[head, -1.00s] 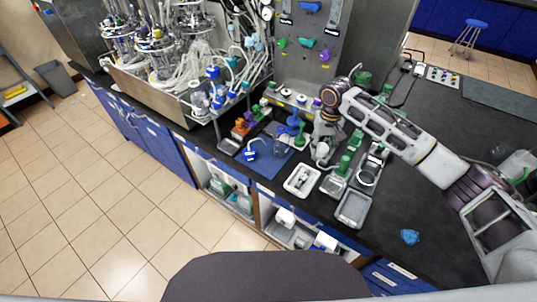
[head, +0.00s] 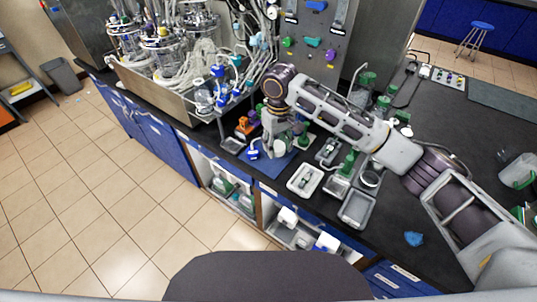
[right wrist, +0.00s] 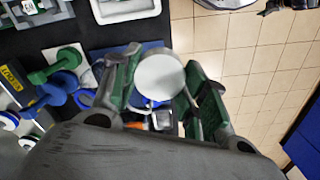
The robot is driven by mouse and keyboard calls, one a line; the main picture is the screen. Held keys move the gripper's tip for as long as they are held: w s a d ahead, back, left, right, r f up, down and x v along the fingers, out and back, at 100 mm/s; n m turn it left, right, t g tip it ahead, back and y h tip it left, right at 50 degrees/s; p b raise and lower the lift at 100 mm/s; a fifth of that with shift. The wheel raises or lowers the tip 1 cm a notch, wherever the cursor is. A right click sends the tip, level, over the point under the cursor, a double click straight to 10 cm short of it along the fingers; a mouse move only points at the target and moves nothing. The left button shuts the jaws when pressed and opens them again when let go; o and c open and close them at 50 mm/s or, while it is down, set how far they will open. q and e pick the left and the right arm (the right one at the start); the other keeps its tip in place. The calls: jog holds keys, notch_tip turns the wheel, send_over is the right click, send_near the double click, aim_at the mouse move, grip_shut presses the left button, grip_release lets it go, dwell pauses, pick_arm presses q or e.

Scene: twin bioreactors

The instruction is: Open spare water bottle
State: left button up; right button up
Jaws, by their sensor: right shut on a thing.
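My right gripper (head: 277,147) hangs over the blue mat (head: 283,162) on the black bench. In the right wrist view its green-padded fingers (right wrist: 158,90) are closed on a white round-faced thing (right wrist: 160,75). I cannot tell if this is the spare water bottle's cap or the whole bottle, as the lower part is hidden. A small blue-and-white item (head: 253,153) sits at the mat's left edge, just left of the gripper. My left gripper is not in view.
A white tray (head: 293,187) and a grey tray (head: 343,220) lie to the right of the mat. Green-topped bottles (head: 349,162) stand near my right arm. An orange item (head: 243,126) is behind the mat.

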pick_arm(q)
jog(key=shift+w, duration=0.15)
pick_arm(e)
jog(key=s+a+r+n, duration=0.1)
jog(key=s+n, duration=0.2)
jog(key=n, duration=0.8)
jog(key=s+a+r+n, duration=0.1)
jog(key=s+n, duration=0.2)
jog(key=n, duration=0.8)
jog(key=shift+s+r+n, duration=0.25)
jog(key=shift+s+n, duration=0.1)
jog(key=shift+n, duration=0.05)
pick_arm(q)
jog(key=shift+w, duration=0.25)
pick_arm(e)
jog(key=shift+w+n, duration=0.2)
jog(key=shift+n, duration=0.3)
